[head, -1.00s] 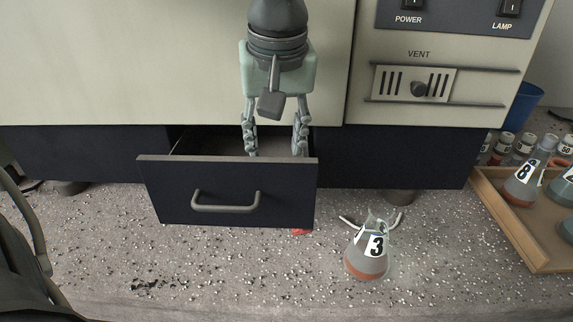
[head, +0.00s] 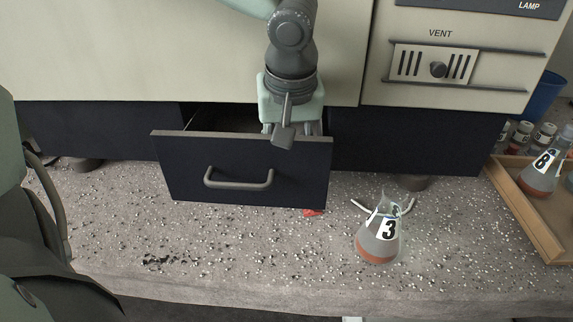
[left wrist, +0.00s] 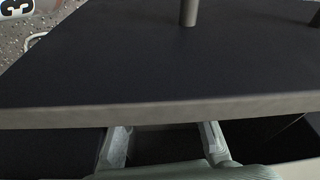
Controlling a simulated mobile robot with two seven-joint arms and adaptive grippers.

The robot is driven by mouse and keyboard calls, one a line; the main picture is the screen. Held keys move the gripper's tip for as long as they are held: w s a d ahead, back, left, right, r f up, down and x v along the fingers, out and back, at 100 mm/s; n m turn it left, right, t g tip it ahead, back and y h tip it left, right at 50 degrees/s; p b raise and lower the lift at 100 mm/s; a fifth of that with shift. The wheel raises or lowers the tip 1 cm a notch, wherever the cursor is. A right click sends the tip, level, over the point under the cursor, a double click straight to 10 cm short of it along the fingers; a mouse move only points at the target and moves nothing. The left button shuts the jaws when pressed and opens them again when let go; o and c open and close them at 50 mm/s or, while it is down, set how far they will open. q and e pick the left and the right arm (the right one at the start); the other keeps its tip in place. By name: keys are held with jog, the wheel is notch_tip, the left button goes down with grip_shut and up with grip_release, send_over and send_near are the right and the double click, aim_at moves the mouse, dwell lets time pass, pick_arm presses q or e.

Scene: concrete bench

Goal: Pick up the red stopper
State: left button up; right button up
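A small red piece (head: 313,212), which looks like the red stopper, lies on the bench just below the right end of the open drawer (head: 180,178). The drawer front may hide part of it, and it is not visible in the left wrist view. My left gripper (head: 294,128) reaches down into the drawer behind its front panel, which hides the fingertips in the head view. In the left wrist view, the two fingers (left wrist: 165,142) are apart with nothing visible between them. My right gripper is not in view.
A flask marked 3 (head: 380,246) stands on the bench right of the red piece, with pale curved prongs behind it. A wooden tray (head: 528,215) holding a flask marked 8 (head: 541,177) is at the right. The drawer handle (head: 240,184) sticks out forward. The front bench is mostly clear.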

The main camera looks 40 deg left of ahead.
pick_arm(q)
jog(key=c, duration=0.5)
jog(key=shift+o, duration=0.2)
jog(key=shift+r, duration=0.15)
jog(key=shift+r, duration=0.2)
notch_tip(320, 180, up, 18)
jog(key=p, duration=0.3)
jog(key=s+d, duration=0.4)
jog(key=s, duration=0.3)
jog(key=s+d+b, duration=0.1)
jog(key=s+d, duration=0.4)
jog(key=s, duration=0.3)
jog(key=shift+s+d+f+b, duration=0.2)
jog(key=shift+d+f+b, duration=0.05)
jog(key=shift+f+b, duration=0.05)
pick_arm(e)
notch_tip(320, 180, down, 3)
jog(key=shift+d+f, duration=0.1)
pick_arm(q)
jog(key=shift+w, duration=0.1)
